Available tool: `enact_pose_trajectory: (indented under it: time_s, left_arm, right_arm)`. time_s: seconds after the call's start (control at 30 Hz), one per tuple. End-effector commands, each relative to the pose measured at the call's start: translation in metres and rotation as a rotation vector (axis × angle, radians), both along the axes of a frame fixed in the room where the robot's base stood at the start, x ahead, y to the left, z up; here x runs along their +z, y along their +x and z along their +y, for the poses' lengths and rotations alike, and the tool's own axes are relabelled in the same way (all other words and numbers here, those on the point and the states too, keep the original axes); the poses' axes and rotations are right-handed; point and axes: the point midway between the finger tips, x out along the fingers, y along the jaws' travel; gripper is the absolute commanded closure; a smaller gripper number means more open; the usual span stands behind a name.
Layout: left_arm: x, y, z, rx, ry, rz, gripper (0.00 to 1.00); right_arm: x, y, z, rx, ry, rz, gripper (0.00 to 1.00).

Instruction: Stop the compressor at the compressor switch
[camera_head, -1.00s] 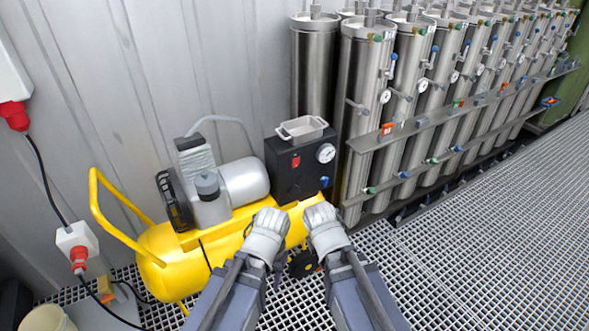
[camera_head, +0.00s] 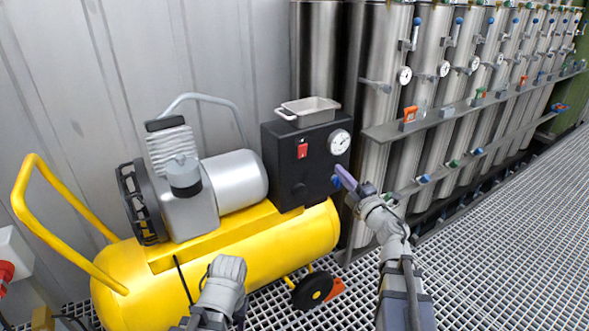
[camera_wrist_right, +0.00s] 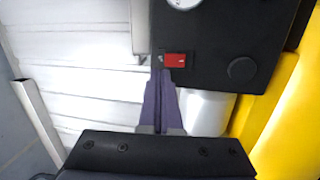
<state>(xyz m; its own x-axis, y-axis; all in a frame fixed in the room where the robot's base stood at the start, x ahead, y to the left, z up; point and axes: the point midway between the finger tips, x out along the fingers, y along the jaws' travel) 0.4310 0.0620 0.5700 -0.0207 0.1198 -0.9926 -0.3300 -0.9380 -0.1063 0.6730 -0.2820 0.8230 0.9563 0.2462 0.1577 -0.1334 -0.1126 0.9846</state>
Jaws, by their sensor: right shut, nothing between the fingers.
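The yellow compressor (camera_head: 240,250) stands against the wall, with a black control box (camera_head: 285,170) on its right end. The red compressor switch (camera_head: 302,151) is on the front of that box, left of the round gauge (camera_head: 340,142). It also shows in the right wrist view (camera_wrist_right: 176,60), close beyond the fingertips. My right gripper (camera_head: 345,178) is shut and empty, its purple fingers in front of the box's lower right. In the wrist view the shut fingers (camera_wrist_right: 160,80) point up just left of the switch. My left arm is low in front of the tank; its fingers are not seen.
A grey tray (camera_head: 311,110) sits on top of the box. Steel vessels (camera_head: 440,120) with gauges and valves stand in a row to the right, behind a rail. The grated floor (camera_head: 500,240) at the right is clear.

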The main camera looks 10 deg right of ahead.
Motion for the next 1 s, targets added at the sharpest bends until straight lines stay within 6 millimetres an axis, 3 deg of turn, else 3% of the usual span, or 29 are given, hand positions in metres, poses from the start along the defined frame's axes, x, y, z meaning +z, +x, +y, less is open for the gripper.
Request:
enact_pose_trajectory:
  time_s: [0.03,0.1,0.43,1.0]
  left_arm:
    - [-0.013,0.000,0.000,0.000,0.000,0.000,0.50]
    - [-0.016,0.000,0.000,0.000,0.001,0.000,0.50]
    - [-0.015,0.000,0.000,0.000,0.001,0.000,0.50]
    - [0.000,0.000,0.000,0.001,-0.002,0.001,0.50]
  right_arm:
    - [-0.014,-0.003,-0.001,0.026,-0.029,-0.002,1.00]
    - [-0.019,-0.007,0.001,0.059,-0.057,-0.002,1.00]
    - [-0.019,-0.004,0.006,0.087,-0.079,-0.003,1.00]
    - [-0.004,0.095,0.041,0.088,-0.077,-0.004,1.00]
